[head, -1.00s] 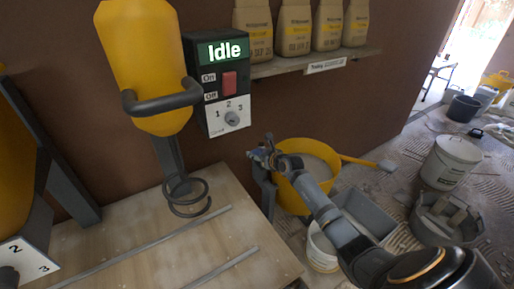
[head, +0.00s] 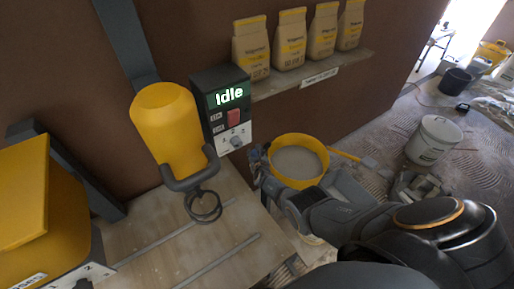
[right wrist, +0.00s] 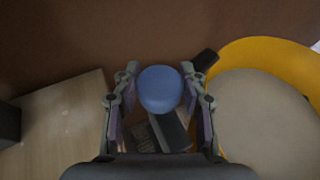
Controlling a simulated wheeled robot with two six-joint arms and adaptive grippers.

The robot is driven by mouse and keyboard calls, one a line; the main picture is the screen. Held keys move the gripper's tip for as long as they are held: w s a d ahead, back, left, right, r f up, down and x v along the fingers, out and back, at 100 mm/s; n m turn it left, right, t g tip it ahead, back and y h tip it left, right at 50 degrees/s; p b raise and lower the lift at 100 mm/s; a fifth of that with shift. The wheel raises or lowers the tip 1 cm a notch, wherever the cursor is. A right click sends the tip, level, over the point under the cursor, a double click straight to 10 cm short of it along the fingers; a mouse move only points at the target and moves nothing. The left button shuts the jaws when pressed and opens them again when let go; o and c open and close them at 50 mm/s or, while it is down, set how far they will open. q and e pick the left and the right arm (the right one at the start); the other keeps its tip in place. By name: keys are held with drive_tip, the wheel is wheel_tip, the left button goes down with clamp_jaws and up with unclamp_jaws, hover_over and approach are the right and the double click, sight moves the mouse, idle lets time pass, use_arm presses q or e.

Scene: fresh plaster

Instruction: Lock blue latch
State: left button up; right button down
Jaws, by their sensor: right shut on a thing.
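The blue latch (right wrist: 160,88) shows in the right wrist view as a rounded blue knob on a dark grey arm or bracket (right wrist: 172,130). My right gripper (right wrist: 158,98) has a finger on either side of it and is shut on it. In the head view my right gripper (head: 258,162) is at the left side of the yellow bucket (head: 322,176), beside the wooden bench. The latch cannot be made out in that view, where the gripper hides it. My left gripper is not in view.
The bucket holds grey plaster (head: 296,160). A yellow mixer (head: 165,115) with a dark handle and a control box reading "Idle" (head: 222,90) stand to the left. Paper sacks (head: 290,40) line a wall shelf. A white bucket (head: 433,140) stands on the floor at right.

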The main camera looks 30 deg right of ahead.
drive_tip(key=m+h+b, duration=0.1)
drive_tip(key=m+g+h, duration=0.1)
drive_tip(key=shift+w+r+m+h+b, duration=0.1)
drive_tip(key=shift+w+m+h+b, duration=0.1)
drive_tip(key=shift+m+h+b, duration=0.2)
drive_tip(key=shift+r+m+g+h+b, duration=0.1)
drive_tip(key=shift+m+g+h+b, duration=0.4)
drive_tip(key=shift+m+g+h, duration=0.15)
drive_tip(key=shift+s, duration=0.1)
drive_tip(key=c, duration=0.8)
unclamp_jaws()
drive_tip(key=shift+o, duration=0.5)
drive_tip(key=shift+s, duration=0.1)
drive_tip(key=shift+s+a, duration=0.5)
drive_tip(key=shift+s, duration=0.05)
drive_tip(key=v, duration=0.6)
drive_tip(key=shift+r, duration=0.15)
